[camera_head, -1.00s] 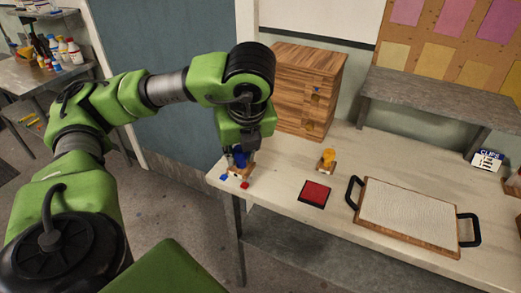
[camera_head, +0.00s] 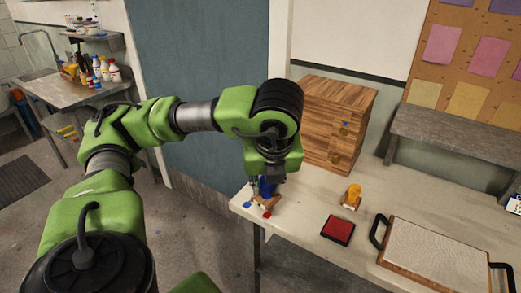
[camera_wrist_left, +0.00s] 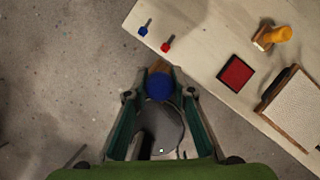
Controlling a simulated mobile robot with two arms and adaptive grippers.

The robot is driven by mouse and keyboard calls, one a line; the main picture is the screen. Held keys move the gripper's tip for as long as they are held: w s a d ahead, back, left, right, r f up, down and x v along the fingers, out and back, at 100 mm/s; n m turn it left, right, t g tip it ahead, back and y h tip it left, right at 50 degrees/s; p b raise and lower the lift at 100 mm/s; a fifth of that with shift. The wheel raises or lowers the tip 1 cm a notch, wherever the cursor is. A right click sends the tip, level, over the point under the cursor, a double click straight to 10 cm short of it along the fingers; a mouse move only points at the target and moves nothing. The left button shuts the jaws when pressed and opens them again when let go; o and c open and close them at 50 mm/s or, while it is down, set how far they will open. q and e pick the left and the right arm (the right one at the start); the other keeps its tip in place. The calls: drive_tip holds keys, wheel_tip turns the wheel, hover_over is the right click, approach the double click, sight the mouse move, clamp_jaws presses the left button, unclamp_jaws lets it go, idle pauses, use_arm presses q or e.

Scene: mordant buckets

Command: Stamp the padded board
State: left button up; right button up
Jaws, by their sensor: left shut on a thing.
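My left gripper (camera_head: 266,186) is shut on a stamp with a blue knob (camera_wrist_left: 159,87) and a brown wooden base (camera_wrist_left: 157,66). It holds the stamp at the table's left front corner; I cannot tell whether the base touches the table. A dark red ink pad (camera_head: 338,229) lies flat to the right of the stamp, also seen in the left wrist view (camera_wrist_left: 236,74). A second stamp with a yellow knob (camera_head: 353,193) stands behind the pad. My right gripper is not in view.
A small blue piece (camera_head: 247,205) and a red piece (camera_head: 267,214) lie beside the held stamp. A wooden drawer cabinet (camera_head: 338,118) stands behind. A grey raised shelf (camera_head: 458,140) is at the back right. The table between stamp and pad is clear.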

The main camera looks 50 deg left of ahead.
use_arm(q)
drive_tip(key=w+d+f+m+t+h+p, duration=0.1)
drive_tip(key=w+d+f+m+h+p, duration=0.15)
drive_tip(key=w+d+m+p, duration=0.5)
drive_tip(key=w+d+f+m+h+p, duration=0.2)
drive_tip(key=w+d+m+h, duration=0.25)
drive_tip(key=w+m, duration=0.4)
drive_tip(key=shift+m+y, duration=0.5)
drive_tip(key=shift+s+d+f+b, duration=0.15)
drive_tip(key=shift+f+b, duration=0.3)
drive_tip(key=shift+f, duration=0.55)
drive_tip(key=shift+s+d+f+b, duration=0.1)
drive_tip(key=shift+s+f+b, duration=0.3)
drive_tip(key=shift+f, duration=0.55)
drive_tip(key=shift+s+d+f+b, duration=0.1)
drive_tip(key=shift+f+b, duration=0.45)
drive_tip(key=shift+f, duration=0.45)
drive_tip(key=shift+f+b, duration=0.5)
drive_tip(key=shift+b, duration=0.05)
drive_tip(key=shift+s+f+b, duration=0.15)
drive_tip(key=shift+f+b, duration=0.05)
drive_tip(key=shift+b, duration=0.1)
drive_tip(key=shift+r, duration=0.1)
